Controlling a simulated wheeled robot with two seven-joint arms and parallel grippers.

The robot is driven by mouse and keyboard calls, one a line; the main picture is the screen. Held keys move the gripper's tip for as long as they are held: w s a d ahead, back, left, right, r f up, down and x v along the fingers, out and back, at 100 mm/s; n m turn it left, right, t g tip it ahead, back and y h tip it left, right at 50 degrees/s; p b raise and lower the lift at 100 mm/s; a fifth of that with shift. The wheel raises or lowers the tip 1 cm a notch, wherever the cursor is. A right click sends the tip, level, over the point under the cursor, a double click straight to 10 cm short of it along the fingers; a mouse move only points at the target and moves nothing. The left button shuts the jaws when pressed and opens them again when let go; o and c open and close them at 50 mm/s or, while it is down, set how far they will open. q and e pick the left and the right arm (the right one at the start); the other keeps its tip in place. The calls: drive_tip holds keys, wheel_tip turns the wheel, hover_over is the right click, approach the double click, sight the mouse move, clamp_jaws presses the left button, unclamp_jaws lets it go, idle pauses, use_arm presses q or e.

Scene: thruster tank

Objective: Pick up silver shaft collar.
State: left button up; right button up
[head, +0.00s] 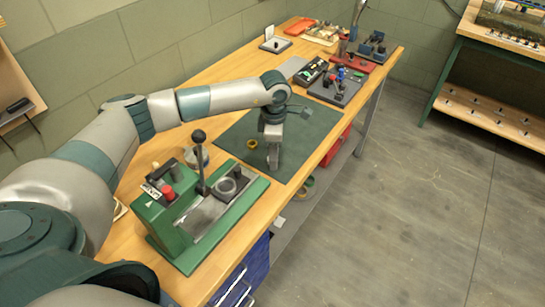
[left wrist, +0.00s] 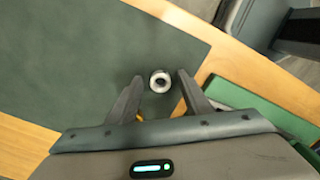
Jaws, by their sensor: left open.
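The silver shaft collar (left wrist: 160,82) is a small shiny ring with a dark hole, and it shows in the left wrist view. It lies on the dark green mat (left wrist: 95,60), close to the mat's edge. My left gripper (left wrist: 160,76) is open, with one finger on each side of the collar in that view. I cannot tell how high the fingertips are above the mat. In the head view my left gripper (head: 273,165) points down over the mat and the collar is not visible there. My right gripper is not in view.
A green press fixture (head: 183,240) with an upright black-knobbed lever stands close by on the wooden bench (head: 228,88). Dark trays with small parts (head: 336,82) stand beyond the mat.

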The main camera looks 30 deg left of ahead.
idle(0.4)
use_arm(q)
drive_tip(key=c, duration=1.1)
drive_tip(key=shift+c, duration=0.2)
